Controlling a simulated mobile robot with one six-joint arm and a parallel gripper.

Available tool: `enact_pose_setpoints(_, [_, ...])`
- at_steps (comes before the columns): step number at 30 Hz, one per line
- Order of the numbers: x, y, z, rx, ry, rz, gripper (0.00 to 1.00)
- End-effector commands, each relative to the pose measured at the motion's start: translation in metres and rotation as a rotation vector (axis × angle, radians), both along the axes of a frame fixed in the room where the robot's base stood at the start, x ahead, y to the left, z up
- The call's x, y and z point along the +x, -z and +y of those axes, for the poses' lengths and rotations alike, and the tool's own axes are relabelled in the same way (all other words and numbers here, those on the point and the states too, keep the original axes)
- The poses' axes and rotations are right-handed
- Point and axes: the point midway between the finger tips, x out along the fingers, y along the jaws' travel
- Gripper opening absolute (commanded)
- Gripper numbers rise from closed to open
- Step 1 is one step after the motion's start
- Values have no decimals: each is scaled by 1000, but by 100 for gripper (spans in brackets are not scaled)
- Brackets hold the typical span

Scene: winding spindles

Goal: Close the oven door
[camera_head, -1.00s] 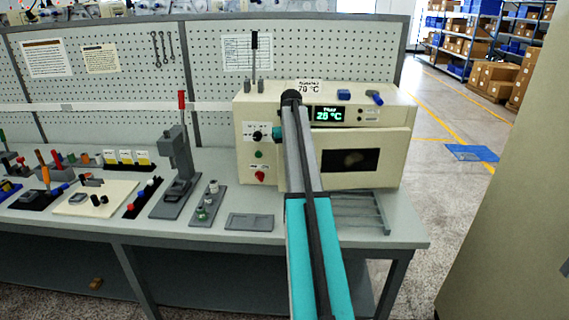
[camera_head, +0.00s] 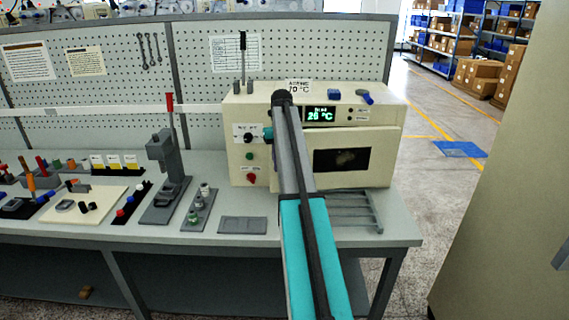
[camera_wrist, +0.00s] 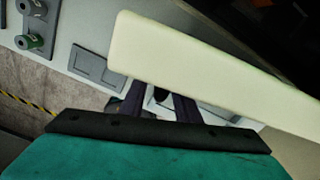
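The cream oven (camera_head: 238,110) stands on the bench, its lit display reading about 26 °C. The oven door (camera_head: 382,148) has a dark window and faces me; its left part is behind my arm. In the wrist view the door (camera_wrist: 215,70) crosses as a thick pale slab, with a dark space at its upper right; it looks ajar, but how far is unclear. My gripper (camera_wrist: 160,104) is at the slab's lower edge, its two dark fingers partly showing and their tips hidden by the door. I cannot tell whether it touches the door. My arm hides the gripper in the head view.
A slatted rack (camera_head: 350,212) lies on the bench before the oven. A flat grey tray (camera_head: 242,225) and a lever press (camera_head: 165,165) stand to its left. A tall beige panel (camera_head: 505,200) is close at right. Floor between is open.

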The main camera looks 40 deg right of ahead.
Motion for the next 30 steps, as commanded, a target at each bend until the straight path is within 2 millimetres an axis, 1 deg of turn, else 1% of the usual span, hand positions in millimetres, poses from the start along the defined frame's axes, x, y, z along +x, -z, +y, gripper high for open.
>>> enact_pose_setpoints(5, [1,-7,1,1,-1,-1,29])
enact_pose_setpoints(8, [2,-16,0,-1,-1,-2,29])
enact_pose_setpoints(11, [1,-27,1,-1,-1,-2,29])
enact_pose_setpoints(24, [1,-87,0,-2,0,-2,29])
enact_pose_setpoints(30, [0,-110,0,-3,1,-1,29])
